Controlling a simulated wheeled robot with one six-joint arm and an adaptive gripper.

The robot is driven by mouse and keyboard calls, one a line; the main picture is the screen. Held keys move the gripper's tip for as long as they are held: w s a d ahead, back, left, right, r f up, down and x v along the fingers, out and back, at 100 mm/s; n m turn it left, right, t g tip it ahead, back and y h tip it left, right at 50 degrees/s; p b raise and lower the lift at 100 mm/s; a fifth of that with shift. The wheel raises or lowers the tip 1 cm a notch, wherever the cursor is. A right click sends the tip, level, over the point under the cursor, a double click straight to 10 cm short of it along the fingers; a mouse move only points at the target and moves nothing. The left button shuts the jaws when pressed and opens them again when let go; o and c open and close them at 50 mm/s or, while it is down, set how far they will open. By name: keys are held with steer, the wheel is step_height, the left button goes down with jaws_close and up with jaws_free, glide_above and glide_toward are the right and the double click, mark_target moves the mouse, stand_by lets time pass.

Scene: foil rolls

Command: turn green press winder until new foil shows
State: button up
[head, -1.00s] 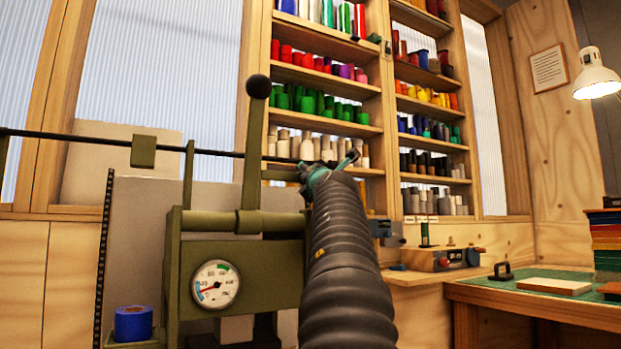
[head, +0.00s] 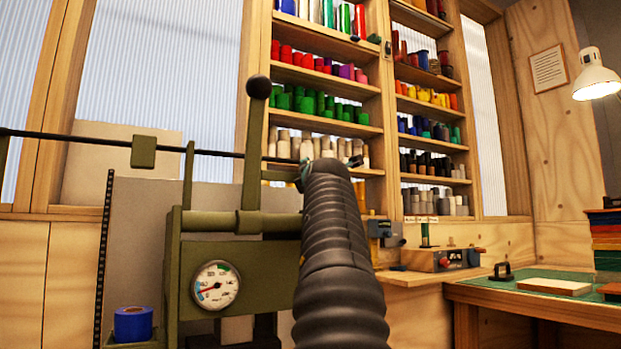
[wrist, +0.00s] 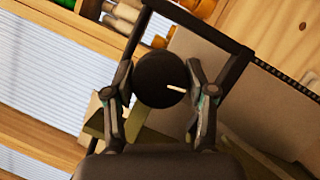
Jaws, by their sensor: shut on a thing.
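The green press (head: 235,255) stands at the left of centre in the head view. In the wrist view, my gripper (wrist: 160,75) has its two fingers on either side of a round black knob (wrist: 155,88) with a short white mark pointing right, and is shut on it. I take this knob to be the winder. In the head view the knob is hidden, and my black sleeved arm covers most of the gripper. I cannot make out any foil strip clearly.
A lever with a black ball (head: 258,87) rises from the press, beside a thin dark rod (head: 60,136). A gauge (head: 216,285) sits on its front. A blue roll (head: 133,323) stands low at left. Shelves of rolls (head: 325,128) are behind; a green-topped bench (head: 590,310) is right.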

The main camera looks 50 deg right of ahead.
stand_by(0.3)
steer(key=o, duration=1.1)
steer(key=shift+o, duration=0.2)
steer(key=shift+s+a, duration=0.2)
steer(key=shift+s, duration=0.05)
steer(key=v, duration=1.1)
steer(key=shift+s+f, duration=0.1)
steer(key=shift+s, duration=0.05)
